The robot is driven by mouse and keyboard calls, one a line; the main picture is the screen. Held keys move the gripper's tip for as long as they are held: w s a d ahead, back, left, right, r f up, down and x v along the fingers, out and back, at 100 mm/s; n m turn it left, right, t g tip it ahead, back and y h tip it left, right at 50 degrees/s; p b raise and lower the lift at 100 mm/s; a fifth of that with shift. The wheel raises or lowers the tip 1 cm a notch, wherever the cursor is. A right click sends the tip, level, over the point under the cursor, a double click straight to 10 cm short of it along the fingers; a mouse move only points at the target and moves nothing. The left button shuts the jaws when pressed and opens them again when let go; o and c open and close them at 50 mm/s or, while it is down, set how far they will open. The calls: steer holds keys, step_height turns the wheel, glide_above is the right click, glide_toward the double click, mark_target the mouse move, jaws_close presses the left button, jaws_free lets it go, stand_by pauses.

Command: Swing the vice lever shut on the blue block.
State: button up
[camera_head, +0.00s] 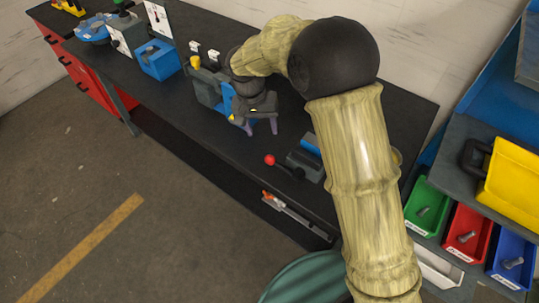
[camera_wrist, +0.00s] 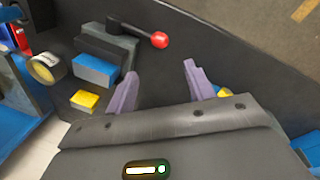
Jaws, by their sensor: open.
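The grey vice (camera_head: 305,166) sits on the black bench near its front edge; it also shows in the wrist view (camera_wrist: 103,50). Its dark lever ends in a red ball knob (camera_head: 270,160), which points left towards the bench's front edge; the knob is at the upper middle of the wrist view (camera_wrist: 160,40). The blue block (camera_head: 311,143) lies against the vice's grey body, and shows in the wrist view (camera_wrist: 96,70). I cannot tell whether the jaws touch it. My gripper (camera_head: 262,130) is open and empty, with purple fingers (camera_wrist: 161,69) apart from the knob and the vice.
In the wrist view a yellow block (camera_wrist: 84,99) and a tape roll (camera_wrist: 47,68) lie near the vice. A blue and grey fixture (camera_head: 206,88) stands beside my gripper. A blue box (camera_head: 158,60) is farther left. Coloured bins (camera_head: 467,230) stand at the right.

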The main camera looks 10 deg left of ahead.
mark_target(269, 157)
steer(key=f, duration=0.4)
steer(key=d+f+p, duration=0.1)
steer(key=f, duration=0.4)
steer(key=d+f, duration=0.1)
steer(key=f, duration=0.4)
steer(key=shift+w+d+p, duration=0.15)
steer(key=shift+w+p, duration=0.05)
steer(key=shift+p, duration=0.2)
jaws_close()
